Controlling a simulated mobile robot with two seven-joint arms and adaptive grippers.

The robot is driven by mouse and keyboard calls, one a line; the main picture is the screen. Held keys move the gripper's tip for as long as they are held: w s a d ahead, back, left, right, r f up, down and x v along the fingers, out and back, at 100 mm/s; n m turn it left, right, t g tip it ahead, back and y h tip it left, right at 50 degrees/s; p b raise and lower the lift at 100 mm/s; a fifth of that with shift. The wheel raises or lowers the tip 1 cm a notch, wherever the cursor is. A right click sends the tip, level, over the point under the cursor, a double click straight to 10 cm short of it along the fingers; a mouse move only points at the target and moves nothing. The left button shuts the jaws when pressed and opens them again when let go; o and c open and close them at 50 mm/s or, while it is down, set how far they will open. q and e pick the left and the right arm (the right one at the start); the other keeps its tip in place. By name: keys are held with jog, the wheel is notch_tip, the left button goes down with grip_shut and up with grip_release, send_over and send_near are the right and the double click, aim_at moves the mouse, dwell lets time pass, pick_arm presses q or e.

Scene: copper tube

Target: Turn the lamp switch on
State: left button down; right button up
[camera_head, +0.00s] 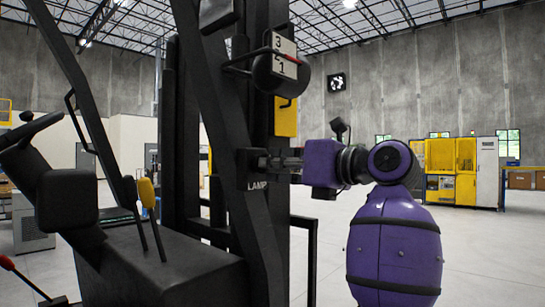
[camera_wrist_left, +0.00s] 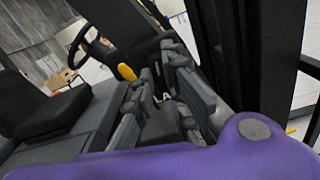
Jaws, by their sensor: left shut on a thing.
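The lamp switch (camera_head: 247,161) is a small dark part on the black forklift post, just above the white label (camera_head: 257,186) reading "LAMP". My left gripper (camera_head: 268,162), with its purple wrist, reaches the post from the right and is shut on the switch. In the left wrist view, the gripper (camera_wrist_left: 160,90) has its grey fingers on either side of the switch area. Part of the label (camera_wrist_left: 162,97) shows between them. The fingers hide most of the switch, and I cannot tell its position. My right gripper is in neither view.
The forklift's black posts and mast stand close around the gripper. Its seat (camera_wrist_left: 45,110) and steering wheel (camera_wrist_left: 82,42) show in the left wrist view. A yellow-knobbed lever (camera_head: 147,193) is left of the post. Open floor lies to the right, before yellow machines (camera_head: 450,165).

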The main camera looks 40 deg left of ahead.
pick_arm(q)
jog(key=m+p, duration=1)
jog(key=shift+s+r, duration=0.1)
jog(key=shift+r, duration=0.15)
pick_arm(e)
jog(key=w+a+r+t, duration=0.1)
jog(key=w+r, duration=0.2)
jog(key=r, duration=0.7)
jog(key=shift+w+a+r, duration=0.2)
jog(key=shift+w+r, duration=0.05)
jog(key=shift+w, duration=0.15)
pick_arm(q)
jog(key=shift+f, duration=0.2)
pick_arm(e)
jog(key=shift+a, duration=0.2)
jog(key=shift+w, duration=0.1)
pick_arm(q)
jog(key=c, duration=1.8)
grip_release()
jog(key=shift+o, duration=0.2)
jog(key=d, duration=1.2)
jog(key=shift+s, duration=0.4)
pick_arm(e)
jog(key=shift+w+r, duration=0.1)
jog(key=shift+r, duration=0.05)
